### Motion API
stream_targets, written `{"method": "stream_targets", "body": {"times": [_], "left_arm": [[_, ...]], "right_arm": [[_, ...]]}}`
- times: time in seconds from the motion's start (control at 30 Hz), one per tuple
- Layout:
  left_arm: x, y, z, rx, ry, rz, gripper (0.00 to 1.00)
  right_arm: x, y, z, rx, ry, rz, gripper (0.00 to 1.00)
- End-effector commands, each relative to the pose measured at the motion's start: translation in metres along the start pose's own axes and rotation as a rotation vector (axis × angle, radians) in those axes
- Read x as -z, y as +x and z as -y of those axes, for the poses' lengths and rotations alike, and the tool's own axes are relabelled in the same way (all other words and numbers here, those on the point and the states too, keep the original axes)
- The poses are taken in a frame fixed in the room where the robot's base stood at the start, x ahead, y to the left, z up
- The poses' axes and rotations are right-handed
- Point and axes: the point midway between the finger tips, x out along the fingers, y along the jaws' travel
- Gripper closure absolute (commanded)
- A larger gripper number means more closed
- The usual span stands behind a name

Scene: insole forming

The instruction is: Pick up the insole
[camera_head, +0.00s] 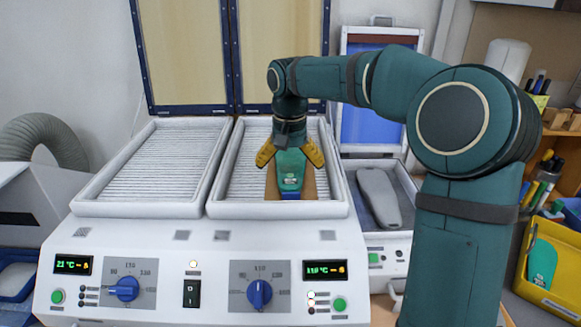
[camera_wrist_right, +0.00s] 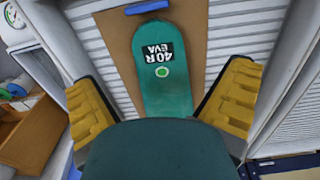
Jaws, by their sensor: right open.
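A teal insole (camera_head: 291,168) lies on a brown board (camera_head: 271,186) with a blue edge piece, in the right-hand heating tray of the machine. In the right wrist view the insole (camera_wrist_right: 168,88) shows a black-and-white label reading "40 R EVA" and a green-and-white dot. Its near end is hidden by my gripper's body. My right gripper (camera_head: 290,154) is open above the insole. Its yellow fingers stand apart on either side of it, and no contact is visible. My left gripper is not in view.
The machine's left tray (camera_head: 88,208) is empty, with its lid raised behind. A grey sole-shaped form (camera_head: 378,198) lies in a unit to the right. A yellow bin (camera_head: 545,300) at far right holds another teal piece. My right arm covers much of the right side.

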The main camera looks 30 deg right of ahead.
Motion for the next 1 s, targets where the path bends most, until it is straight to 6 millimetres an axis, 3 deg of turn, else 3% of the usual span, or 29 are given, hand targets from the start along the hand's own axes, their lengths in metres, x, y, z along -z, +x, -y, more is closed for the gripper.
{"method": "stream_targets", "body": {"times": [0.2,0.53,0.57,0.7,0.73,1.0], "left_arm": [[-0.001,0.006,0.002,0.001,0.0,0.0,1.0],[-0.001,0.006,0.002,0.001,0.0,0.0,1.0],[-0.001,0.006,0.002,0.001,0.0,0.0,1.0],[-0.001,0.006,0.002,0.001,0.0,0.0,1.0],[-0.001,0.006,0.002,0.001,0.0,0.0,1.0],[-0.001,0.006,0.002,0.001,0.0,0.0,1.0]], "right_arm": [[-0.003,0.032,-0.001,-0.001,0.001,0.002,0.0],[-0.003,0.038,-0.001,0.0,0.001,0.001,0.0],[-0.003,0.038,-0.001,0.0,0.001,0.001,0.07],[-0.003,0.038,-0.001,0.0,0.001,0.001,0.56],[-0.003,0.038,-0.001,0.0,0.001,0.001,0.6],[-0.003,0.038,-0.001,0.0,0.001,0.0,0.61]]}}
